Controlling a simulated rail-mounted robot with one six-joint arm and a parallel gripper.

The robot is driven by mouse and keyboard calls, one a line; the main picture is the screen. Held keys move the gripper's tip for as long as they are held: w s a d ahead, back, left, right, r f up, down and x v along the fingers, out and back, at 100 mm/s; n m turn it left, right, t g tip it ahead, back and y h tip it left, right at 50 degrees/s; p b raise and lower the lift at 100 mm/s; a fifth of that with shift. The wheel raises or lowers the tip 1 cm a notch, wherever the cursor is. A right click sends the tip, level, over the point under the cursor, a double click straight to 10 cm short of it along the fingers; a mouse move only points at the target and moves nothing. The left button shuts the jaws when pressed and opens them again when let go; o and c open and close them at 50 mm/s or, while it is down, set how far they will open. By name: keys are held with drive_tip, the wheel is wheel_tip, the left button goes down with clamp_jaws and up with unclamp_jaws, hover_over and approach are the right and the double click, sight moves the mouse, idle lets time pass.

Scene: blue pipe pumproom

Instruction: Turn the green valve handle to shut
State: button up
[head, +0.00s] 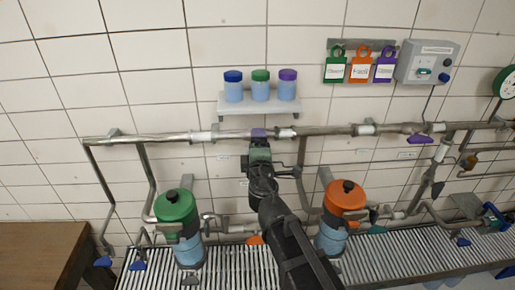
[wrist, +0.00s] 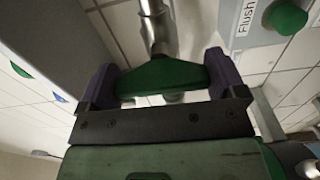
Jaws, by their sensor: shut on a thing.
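In the wrist view the green valve handle (wrist: 162,76) lies between the two purple fingers of my gripper (wrist: 163,70). The fingers are shut on its two ends. The handle lies crosswise in the picture, below a shiny metal pipe (wrist: 157,28). In the head view my gripper (head: 258,134) is at the upper horizontal pipe, below the shelf. The held handle is hidden there behind my gripper and arm.
A box with a "Flush" label and a green knob (wrist: 287,17) is close by at the upper right of the wrist view. In the head view, green (head: 176,207) and orange (head: 346,195) lidded canisters stand either side of my arm. A shelf (head: 258,104) with three jars is above.

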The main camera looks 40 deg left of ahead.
idle(0.3)
drive_tip(key=o, duration=0.6)
drive_tip(key=shift+o, duration=0.2)
drive_tip(key=v, duration=1)
drive_tip(key=shift+s+d, duration=0.25)
drive_tip(key=shift+d, duration=0.1)
